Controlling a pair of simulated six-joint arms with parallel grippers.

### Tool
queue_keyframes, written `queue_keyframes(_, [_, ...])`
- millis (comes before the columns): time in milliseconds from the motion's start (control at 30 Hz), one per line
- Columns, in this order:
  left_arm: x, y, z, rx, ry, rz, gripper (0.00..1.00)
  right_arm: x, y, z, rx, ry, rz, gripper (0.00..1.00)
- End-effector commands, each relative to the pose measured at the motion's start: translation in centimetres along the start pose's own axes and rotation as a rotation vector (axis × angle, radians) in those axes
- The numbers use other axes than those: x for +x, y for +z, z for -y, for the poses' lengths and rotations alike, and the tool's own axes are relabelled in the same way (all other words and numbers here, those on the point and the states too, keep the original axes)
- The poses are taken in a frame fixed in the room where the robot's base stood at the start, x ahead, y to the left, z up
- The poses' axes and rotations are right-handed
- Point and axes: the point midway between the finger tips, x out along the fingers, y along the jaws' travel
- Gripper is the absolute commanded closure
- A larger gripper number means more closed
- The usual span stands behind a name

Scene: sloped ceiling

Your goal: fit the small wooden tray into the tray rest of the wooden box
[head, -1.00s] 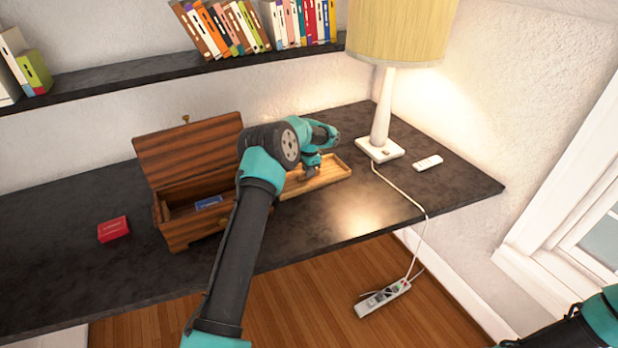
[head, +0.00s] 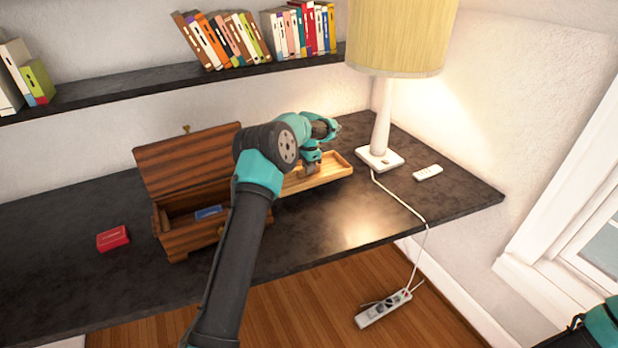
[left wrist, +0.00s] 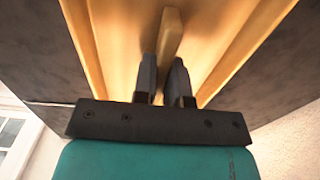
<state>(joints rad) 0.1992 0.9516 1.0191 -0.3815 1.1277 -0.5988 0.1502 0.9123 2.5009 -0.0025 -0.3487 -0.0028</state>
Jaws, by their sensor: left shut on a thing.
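The small wooden tray (head: 332,171) is light wood with low rims, right of the wooden box, and appears a little above the desk. In the left wrist view its floor and raised middle handle (left wrist: 171,35) fill the top. My left gripper (head: 312,168) is shut on that handle; its two fingers (left wrist: 163,82) sit on either side of it. The wooden box (head: 188,240) is dark striped wood with its lid (head: 190,160) open and tilted back. A blue packet (head: 209,212) is inside. My left arm hides the box's right part. The tray rest cannot be made out.
A red packet (head: 112,238) lies left of the box. A lamp (head: 380,155) and a white remote (head: 428,172) stand and lie right of the tray. The lamp's cord runs over the desk edge to a power strip (head: 384,308). A bookshelf (head: 120,88) is above.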

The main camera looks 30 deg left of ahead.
Motion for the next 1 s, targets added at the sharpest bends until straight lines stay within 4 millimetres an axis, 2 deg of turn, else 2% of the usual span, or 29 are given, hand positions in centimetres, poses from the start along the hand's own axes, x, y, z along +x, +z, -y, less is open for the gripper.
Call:
queue_keyframes(100, [-2.1,-0.1,0.0,0.000,-0.002,-0.002,1.00,0.0,0.0,0.0,0.000,0.000,0.000,0.57])
queue_keyframes(267, [-3.4,0.0,0.0,0.000,0.000,0.000,1.00,0.0,0.0,0.0,0.000,0.000,0.000,0.57])
queue_keyframes(833, [-3.6,-0.1,-0.1,0.002,0.000,0.000,1.00,0.0,0.0,0.0,0.000,0.000,0.000,0.57])
queue_keyframes(1000, [-4.4,-1.4,-1.7,0.050,0.001,-0.002,1.00,0.0,0.0,0.0,0.000,0.000,0.000,0.57])
